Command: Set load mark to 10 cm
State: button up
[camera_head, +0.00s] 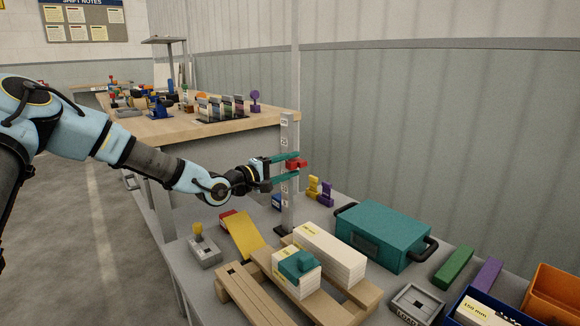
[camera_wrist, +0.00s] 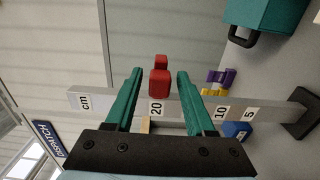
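The grey scale post (camera_head: 287,205) stands upright on the table. It also shows in the wrist view (camera_wrist: 184,104), lying sideways, with labels "cm", 20, 10 and 5 from left to right. The red load mark (camera_head: 296,163) sits on the post. In the wrist view the red mark (camera_wrist: 160,83) is level with the 20 label. My gripper (camera_head: 297,167) has its teal fingers above and below the red mark. In the wrist view my gripper (camera_wrist: 160,74) is open, with a gap between each finger and the mark.
A teal case (camera_head: 385,235) stands right of the post. White boxes (camera_head: 330,253) lie on a wooden pallet (camera_head: 245,292) in front. Yellow and purple pieces (camera_head: 320,190) stand beside the post base. A yellow ramp (camera_head: 243,236) is left of it.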

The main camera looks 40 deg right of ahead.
grip_shut()
jog(key=shift+f, duration=0.1)
dwell(1.1)
